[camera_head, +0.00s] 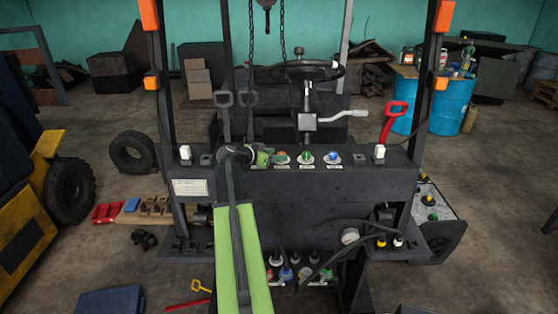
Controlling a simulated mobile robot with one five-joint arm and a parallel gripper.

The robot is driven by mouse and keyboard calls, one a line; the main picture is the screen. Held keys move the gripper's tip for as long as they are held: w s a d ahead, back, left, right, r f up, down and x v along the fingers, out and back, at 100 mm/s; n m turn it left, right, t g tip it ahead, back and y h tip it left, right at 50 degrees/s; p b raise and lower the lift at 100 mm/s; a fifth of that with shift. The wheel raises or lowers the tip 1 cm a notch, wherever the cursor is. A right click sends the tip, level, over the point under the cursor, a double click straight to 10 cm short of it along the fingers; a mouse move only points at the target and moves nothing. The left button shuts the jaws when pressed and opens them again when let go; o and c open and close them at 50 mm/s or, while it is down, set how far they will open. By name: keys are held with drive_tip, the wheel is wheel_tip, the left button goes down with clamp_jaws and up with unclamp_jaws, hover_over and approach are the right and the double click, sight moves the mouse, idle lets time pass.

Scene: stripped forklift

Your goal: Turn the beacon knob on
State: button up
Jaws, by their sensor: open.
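A dark control panel (400,180) spans the stripped forklift. I cannot tell which one is the beacon knob. My gripper (266,156) is open at the panel's top edge, just left of the orange-red knob. I cannot tell whether it touches that knob. My green arm and wrist hide the part of the panel below and left of it.
White switches (185,153) (379,152) stand at both ends of the panel. Two grey lever handles (236,100) rise behind my gripper. A steering wheel (300,71), a crank handle (343,117) and a red lever (394,118) stand behind the panel. Dark posts flank it.

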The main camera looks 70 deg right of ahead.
drive_tip(key=shift+x, duration=1.2)
drive_tip(key=shift+c, duration=0.4)
clamp_jaws()
